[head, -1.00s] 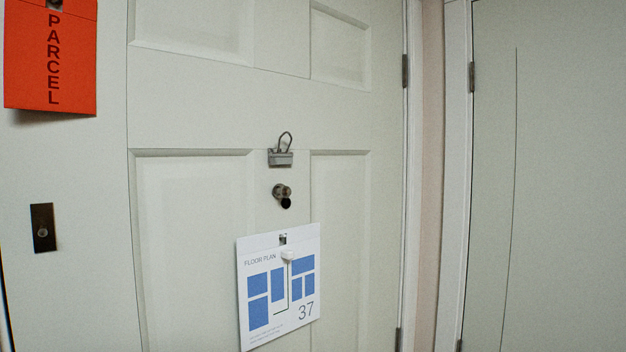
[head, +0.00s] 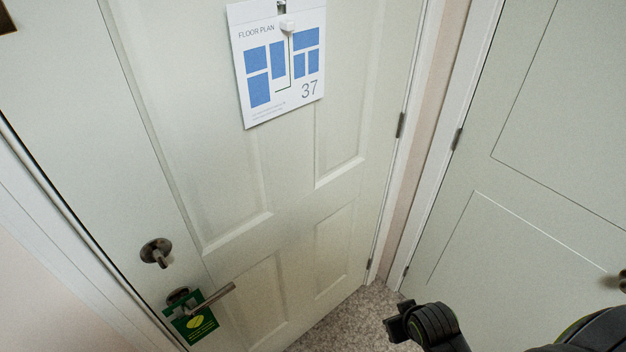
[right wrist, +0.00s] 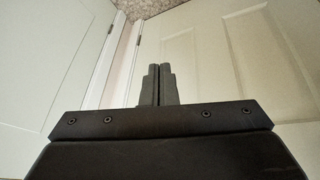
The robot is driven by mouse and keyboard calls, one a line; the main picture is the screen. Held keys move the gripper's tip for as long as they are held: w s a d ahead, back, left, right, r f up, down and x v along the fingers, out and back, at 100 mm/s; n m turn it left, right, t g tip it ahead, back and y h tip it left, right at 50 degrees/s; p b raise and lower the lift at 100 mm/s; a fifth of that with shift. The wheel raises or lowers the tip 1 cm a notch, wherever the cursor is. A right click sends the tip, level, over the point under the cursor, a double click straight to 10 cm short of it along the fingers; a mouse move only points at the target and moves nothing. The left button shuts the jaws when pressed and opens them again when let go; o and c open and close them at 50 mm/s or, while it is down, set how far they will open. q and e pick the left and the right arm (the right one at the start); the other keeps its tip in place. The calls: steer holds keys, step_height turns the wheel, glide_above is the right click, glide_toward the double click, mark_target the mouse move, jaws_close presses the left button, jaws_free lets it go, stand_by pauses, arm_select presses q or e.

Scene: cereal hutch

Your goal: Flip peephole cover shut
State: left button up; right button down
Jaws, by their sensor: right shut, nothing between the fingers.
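The peephole and its cover are out of frame in the head view now; the floor plan sheet (head: 281,62) that hangs below them on the white door (head: 290,215) is at the top. My right gripper (head: 392,325) is at the lower right of the head view, low in front of the door and away from the sheet. In the right wrist view my right gripper (right wrist: 159,72) has its two fingers together with nothing between them. My left gripper is not in view.
A lever handle (head: 217,299) with a green hanger (head: 195,322) and a thumb-turn lock (head: 156,251) sit on the door's left side. Another panelled door (head: 535,170) with a knob (head: 622,280) stands at right. Speckled carpet (head: 345,318) lies below.

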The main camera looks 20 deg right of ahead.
steer(key=w+a+r+n+t+y, duration=0.1)
steer(key=w+a+r+t, duration=0.15)
steer(key=w+r, duration=0.75)
steer(key=w+a+r+t+y, duration=0.1)
steer(key=w+r+t, duration=0.3)
steer(key=r, duration=1.1)
steer(key=w+a+r+n+t+y, duration=0.1)
steer(key=w+a+r+t, duration=0.15)
steer(key=w+r, duration=0.75)
steer(key=s+a+r+n+t+y, duration=0.2)
steer(key=r+t+y, duration=0.1)
steer(key=r, duration=1.4)
steer(key=s+a+r+n+t+y, duration=0.2)
steer(key=a+r+t+y, duration=0.1)
steer(key=r, duration=1.4)
steer(key=shift+s+r+y+p, duration=0.3)
steer(key=shift+s+r+y, duration=0.05)
steer(key=shift+r+y, duration=0.05)
steer(key=shift+w, duration=0.1)
steer(key=r+p+x, duration=0.1)
steer(key=p+x, duration=0.5)
steer(key=x, duration=0.4)
steer(key=f, duration=0.4)
steer(key=shift+d+f+p, duration=0.3)
steer(key=shift+f, duration=0.05)
